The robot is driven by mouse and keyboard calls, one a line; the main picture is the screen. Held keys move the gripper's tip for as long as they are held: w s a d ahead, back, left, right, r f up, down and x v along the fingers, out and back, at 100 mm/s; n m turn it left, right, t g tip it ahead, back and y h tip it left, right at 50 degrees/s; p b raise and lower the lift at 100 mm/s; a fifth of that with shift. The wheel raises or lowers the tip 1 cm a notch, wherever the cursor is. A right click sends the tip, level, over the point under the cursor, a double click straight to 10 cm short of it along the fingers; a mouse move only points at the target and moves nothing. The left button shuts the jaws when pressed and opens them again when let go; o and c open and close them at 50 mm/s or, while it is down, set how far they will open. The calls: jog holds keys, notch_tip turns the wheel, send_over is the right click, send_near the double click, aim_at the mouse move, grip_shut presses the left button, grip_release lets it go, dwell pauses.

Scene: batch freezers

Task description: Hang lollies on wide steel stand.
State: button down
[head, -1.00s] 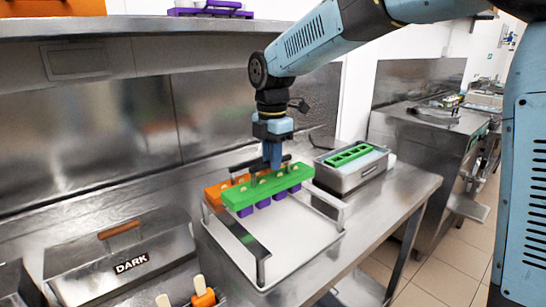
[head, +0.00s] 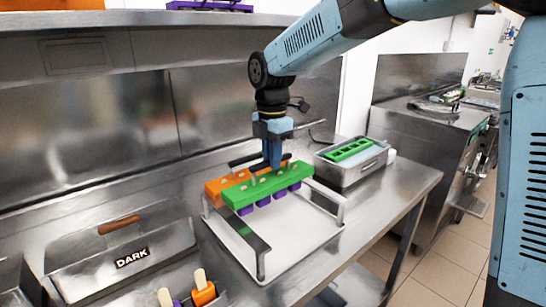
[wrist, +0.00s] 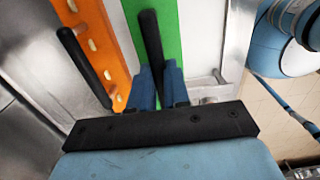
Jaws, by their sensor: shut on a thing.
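My gripper (head: 272,166) is shut on the black handle of a green holder (head: 283,183); the wrist view shows the fingers (wrist: 158,88) around that handle (wrist: 150,40). Purple lollies (head: 263,202) hang under the green holder, with stick ends showing along its top. The holder is over the back part of the wide steel stand (head: 255,244). I cannot tell whether it rests on the rails. An orange holder (head: 213,192) with its own black handle (wrist: 84,68) is close behind the green one, partly hidden by it.
A steel bin (head: 350,174) holding a green rack (head: 352,150) stands right of the stand. A lidded container labelled DARK (head: 130,259) is at the left, with orange lollies (head: 204,293) in front. The front of the stand's white base (head: 290,255) is clear. A shelf (head: 150,24) runs above.

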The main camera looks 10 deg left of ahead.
jog(key=shift+f, duration=1.4)
dwell(1.4)
jog(key=c, duration=1)
grip_release()
jog(key=shift+r, duration=0.1)
notch_tip(320, 180, up, 14)
jog(key=shift+f, duration=0.25)
jog(key=shift+d, duration=0.1)
